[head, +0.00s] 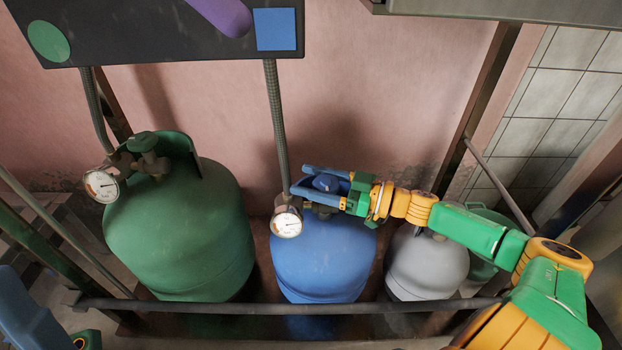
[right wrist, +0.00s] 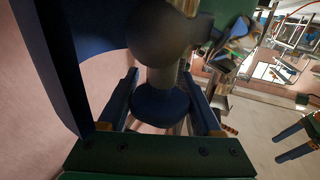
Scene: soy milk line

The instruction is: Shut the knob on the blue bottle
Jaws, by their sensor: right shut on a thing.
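The blue bottle (head: 322,262) stands in the middle of the rack, with a round gauge (head: 287,222) and a hose at its valve. Its dark blue knob (head: 326,183) sits on top, and it also shows in the right wrist view (right wrist: 160,106). My right gripper (head: 318,184) reaches in from the right and is shut on the knob, one finger on each side. The gripper hides part of the valve. My left gripper is empty, with two fingers apart at the right of the right wrist view (right wrist: 290,146); only part of that arm shows at lower left in the head view.
A large green bottle (head: 180,245) with its own gauge (head: 101,186) stands at left. A grey bottle (head: 428,265) stands at right, under my right arm. A metal rail (head: 230,306) crosses in front. A dark panel (head: 150,35) hangs above, before the pink wall.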

